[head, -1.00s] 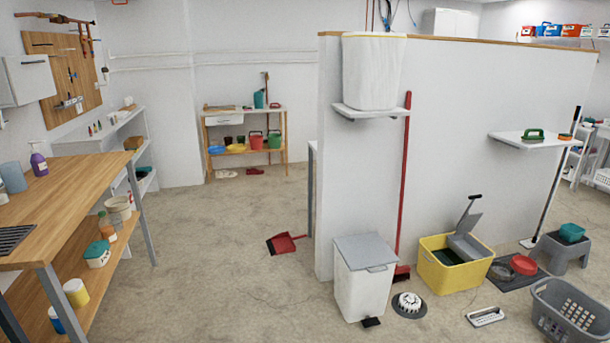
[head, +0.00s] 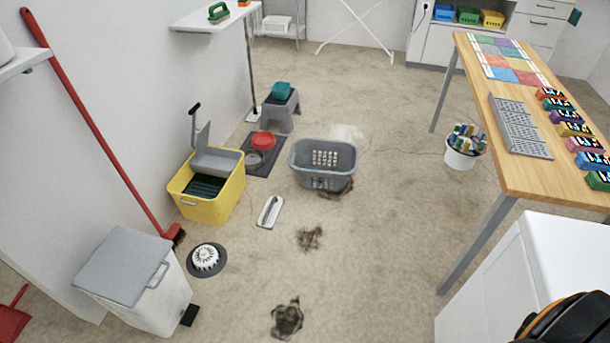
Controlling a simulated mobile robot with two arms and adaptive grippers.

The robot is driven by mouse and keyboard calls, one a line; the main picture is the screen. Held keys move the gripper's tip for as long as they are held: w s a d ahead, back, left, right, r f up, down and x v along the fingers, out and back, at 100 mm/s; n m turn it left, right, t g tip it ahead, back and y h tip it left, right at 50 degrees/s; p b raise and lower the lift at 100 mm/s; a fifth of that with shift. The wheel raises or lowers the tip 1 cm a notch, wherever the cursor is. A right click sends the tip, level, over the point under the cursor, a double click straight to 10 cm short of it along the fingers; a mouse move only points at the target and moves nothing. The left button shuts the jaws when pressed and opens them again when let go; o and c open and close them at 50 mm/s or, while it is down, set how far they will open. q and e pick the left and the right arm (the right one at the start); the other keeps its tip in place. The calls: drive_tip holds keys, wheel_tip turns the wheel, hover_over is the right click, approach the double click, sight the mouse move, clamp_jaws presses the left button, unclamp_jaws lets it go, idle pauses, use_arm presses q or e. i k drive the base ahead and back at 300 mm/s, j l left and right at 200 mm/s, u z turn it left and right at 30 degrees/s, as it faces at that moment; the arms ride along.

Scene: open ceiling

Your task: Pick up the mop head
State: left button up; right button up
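No thing is plainly labelled a mop head. A white, ribbed round piece on a dark disc (head: 206,259) lies on the floor beside the white pedal bin. A flat white plate with a grey handle bar (head: 269,211) lies on the floor right of the yellow bucket. I cannot tell for sure which of the two is the mop head. Neither is touched by a gripper. My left gripper is not in view. A black and orange part at the bottom right corner may belong to my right arm; no fingertips show there.
The white bin (head: 128,268), yellow bucket (head: 213,205) and red-handled broom (head: 100,135) stand along the wall at left. A grey basket (head: 323,178) and dark dirt patches (head: 287,318) are on the floor. A wooden table (head: 490,140) and white cabinet (head: 500,295) flank the right. The middle floor is mostly clear.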

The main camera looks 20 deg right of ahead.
sight(270, 210)
drive_tip(key=i+l+z, duration=0.15)
drive_tip(key=i+z, duration=0.15)
drive_tip(key=i, duration=0.15)
drive_tip(key=i+z, duration=0.35)
drive_tip(key=i+l+u, duration=0.25)
drive_tip(key=i+u, duration=0.15)
drive_tip(key=i+l+u, duration=0.85)
drive_tip(key=k+l, duration=0.05)
drive_tip(key=k, duration=0.05)
